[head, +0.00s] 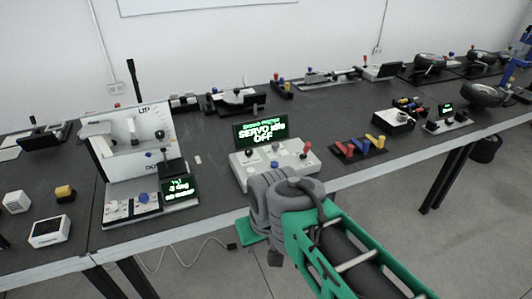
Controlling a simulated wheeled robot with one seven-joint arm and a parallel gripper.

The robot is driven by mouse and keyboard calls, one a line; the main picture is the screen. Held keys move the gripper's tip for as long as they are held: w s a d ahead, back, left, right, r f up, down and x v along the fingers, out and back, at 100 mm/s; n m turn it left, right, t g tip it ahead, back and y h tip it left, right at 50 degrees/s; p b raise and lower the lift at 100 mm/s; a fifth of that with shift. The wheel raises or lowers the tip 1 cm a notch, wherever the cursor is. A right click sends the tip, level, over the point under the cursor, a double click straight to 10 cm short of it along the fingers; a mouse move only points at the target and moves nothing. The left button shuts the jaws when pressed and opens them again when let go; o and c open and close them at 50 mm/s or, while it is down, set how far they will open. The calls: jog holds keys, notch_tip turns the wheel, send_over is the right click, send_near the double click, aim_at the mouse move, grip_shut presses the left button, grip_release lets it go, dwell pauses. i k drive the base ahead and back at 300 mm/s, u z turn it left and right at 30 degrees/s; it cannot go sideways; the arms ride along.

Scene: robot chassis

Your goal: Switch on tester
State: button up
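A pale tester box (300,165) stands near the front edge of the table, at the middle of the head view. A dark screen (261,133) rises at its back and shows green and white text that reads "SERVO" and "OFF". Red, blue and dark knobs or switches sit on its top. My arm, green and grey, reaches in from the lower right, its grey wrist just in front of the box. My gripper (250,232) appears low at the table's front edge, mostly hidden by the wrist. Its fingers cannot be made out.
Left of the tester stands a tall white stand (130,145) with a lever and a second green-text screen (180,187). A dark tray with coloured pieces (360,147) lies to the right. More devices line the back. Bare tabletop (310,112) lies behind the tester.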

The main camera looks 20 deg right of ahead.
aim_at(305, 150)
jog(key=k, duration=0.5)
jog(key=z, duration=1)
jog(key=i, duration=0.9)
jog(key=u, duration=2)
